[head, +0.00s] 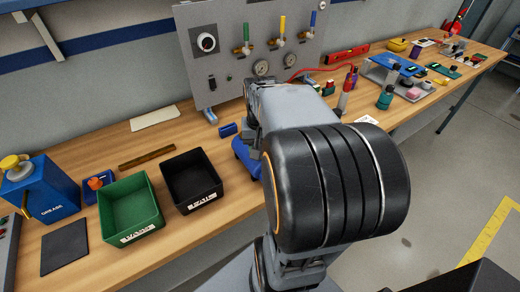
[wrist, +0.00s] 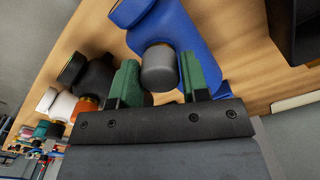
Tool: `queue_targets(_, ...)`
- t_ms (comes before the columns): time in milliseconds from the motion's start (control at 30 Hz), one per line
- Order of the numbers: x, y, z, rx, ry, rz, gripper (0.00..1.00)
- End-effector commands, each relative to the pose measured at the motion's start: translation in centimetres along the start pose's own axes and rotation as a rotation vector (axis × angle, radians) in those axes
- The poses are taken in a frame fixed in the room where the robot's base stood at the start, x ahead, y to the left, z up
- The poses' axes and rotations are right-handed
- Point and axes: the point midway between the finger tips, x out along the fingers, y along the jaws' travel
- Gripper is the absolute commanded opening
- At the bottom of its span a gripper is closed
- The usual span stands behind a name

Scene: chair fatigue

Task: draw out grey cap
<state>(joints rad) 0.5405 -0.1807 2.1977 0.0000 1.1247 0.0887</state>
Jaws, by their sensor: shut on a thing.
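The grey cap (wrist: 158,70) is a short, rounded grey cylinder beside the blue body (wrist: 198,40) in the wrist view. My gripper (wrist: 160,82) has two green fingers, one on each side of the cap, and is shut on it. Whether the cap is still seated in the blue body cannot be told. In the head view, part of a blue object (head: 246,158) shows on the bench behind my arm. My gripper and the cap are hidden there by the arm.
A black bin (head: 190,182) and a green bin (head: 130,212) stand left of my arm. A grey panel with valves and gauges (head: 235,50) stands behind. In the wrist view, a black cylinder (wrist: 92,78) lies close by the left finger. Bare bench wood shows at front left.

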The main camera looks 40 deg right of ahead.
Motion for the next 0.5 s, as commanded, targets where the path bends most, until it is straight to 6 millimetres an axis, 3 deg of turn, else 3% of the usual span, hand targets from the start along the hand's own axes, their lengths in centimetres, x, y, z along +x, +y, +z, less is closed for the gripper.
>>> queue_targets(500, -1.7, 0.0, 0.0, 0.0, 0.0, 0.0, 0.21)
